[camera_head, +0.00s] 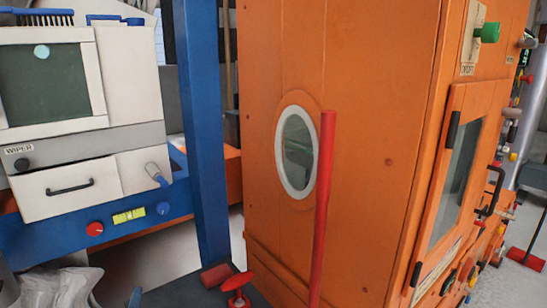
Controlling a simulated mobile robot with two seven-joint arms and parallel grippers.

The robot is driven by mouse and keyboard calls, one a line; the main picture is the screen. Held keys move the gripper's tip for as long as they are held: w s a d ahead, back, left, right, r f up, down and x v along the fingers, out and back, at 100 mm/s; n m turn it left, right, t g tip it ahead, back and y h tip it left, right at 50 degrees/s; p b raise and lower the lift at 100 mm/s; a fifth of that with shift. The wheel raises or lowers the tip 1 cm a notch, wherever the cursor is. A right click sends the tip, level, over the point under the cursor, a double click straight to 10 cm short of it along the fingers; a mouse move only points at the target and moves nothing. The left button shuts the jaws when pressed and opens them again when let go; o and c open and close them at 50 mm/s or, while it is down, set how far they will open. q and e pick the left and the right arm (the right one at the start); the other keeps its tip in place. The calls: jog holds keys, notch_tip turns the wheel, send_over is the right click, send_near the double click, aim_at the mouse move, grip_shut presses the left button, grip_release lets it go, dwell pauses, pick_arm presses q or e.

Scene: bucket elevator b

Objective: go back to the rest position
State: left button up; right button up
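Neither of my grippers shows in the head view, so I cannot see whether they are open or hold anything. The task names no object. A tall orange cabinet (363,90) fills the middle and right, with an oval window (296,152) in its side. A red upright bar (323,205) stands in front of that side.
A white machine (130,75) on a blue frame (205,130) stands at the left. A small red handwheel (237,282) is low in the middle. A crumpled pale grey shape (62,287) lies at bottom left. Some grey floor (140,265) shows between.

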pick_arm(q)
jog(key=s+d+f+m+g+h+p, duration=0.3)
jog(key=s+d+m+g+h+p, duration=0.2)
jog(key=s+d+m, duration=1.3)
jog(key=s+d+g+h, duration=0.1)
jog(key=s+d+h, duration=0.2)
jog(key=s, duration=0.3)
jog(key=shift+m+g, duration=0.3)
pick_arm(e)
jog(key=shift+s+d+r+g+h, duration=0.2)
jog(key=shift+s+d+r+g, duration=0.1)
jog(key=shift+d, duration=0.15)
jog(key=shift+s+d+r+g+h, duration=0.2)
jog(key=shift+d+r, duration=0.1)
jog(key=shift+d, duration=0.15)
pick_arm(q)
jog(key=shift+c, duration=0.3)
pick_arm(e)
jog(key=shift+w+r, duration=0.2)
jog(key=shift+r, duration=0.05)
